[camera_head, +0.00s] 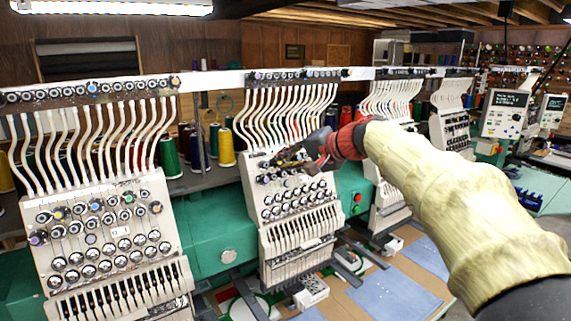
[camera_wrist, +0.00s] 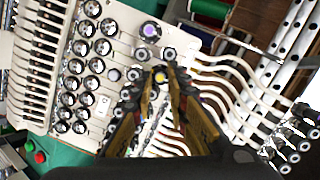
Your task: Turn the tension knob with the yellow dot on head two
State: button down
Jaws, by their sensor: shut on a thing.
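The second embroidery head (camera_head: 297,190) stands mid-picture in the head view, with rows of round chrome tension knobs on its pale panel. My gripper (camera_head: 274,160) reaches its upper knobs from the right. In the wrist view my gripper (camera_wrist: 152,75) has its two fingertips closed around a small knob on the panel (camera_wrist: 120,45). A yellow dot (camera_wrist: 160,76) shows between the tips, so this looks like the yellow-dot knob. Most of the knob is hidden by the fingers, and I cannot tell how far it is turned.
Another head (camera_head: 105,235) stands at the left, and further heads (camera_head: 395,190) stand behind my arm. White thread tubes (camera_head: 285,112) rise above the panel. Thread cones (camera_head: 226,147) stand on the shelf behind. A green machine body (camera_head: 222,237) lies between the heads.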

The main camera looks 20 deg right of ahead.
dwell(0.3)
jog(key=c, duration=1.8)
grip_release()
jog(key=shift+o, duration=0.4)
jog(key=v, duration=1.2)
